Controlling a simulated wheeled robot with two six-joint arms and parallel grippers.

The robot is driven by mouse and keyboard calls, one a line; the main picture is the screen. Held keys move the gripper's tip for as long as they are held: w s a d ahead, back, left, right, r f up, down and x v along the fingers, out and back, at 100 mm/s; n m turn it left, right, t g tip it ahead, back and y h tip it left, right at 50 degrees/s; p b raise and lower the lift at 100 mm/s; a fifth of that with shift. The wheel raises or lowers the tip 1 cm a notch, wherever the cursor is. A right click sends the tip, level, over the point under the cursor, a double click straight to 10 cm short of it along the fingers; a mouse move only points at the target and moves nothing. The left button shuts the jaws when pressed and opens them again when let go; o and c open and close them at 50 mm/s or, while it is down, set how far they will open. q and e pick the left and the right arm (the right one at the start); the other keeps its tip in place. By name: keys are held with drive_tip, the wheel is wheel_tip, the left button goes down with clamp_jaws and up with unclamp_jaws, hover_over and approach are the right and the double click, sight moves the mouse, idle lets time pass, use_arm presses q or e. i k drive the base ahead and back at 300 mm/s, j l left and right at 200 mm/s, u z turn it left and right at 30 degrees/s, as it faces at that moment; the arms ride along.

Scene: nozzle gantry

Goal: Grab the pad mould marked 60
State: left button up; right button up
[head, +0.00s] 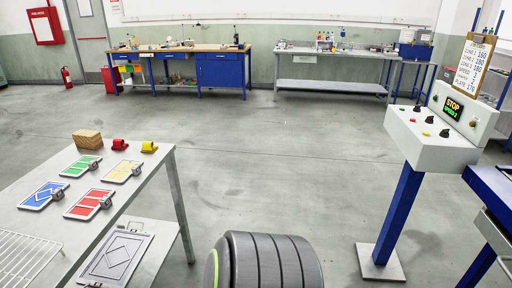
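Several flat framed plates, which look like pad moulds, lie on the light table at the left. One is green (81,166), one yellow (122,171), one blue (44,195) and one red (90,203). Each has a small metal part at its right side. A grey plate with a diamond outline (116,257) lies lower down, on a shelf beside the table top. I cannot read a 60 on any of them. Neither of my grippers is in view.
The left table (22,220) also holds a wooden block (88,139), red (119,145) and yellow (149,147) pieces, and a wire rack (22,257). A control console (432,140) reading STOP stands right. Open floor (290,170) lies between; workbenches (219,71) line the back.

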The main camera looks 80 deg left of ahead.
sight(51, 190)
drive_tip(key=i+u, duration=0.2)
drive_tip(key=u, duration=3.85)
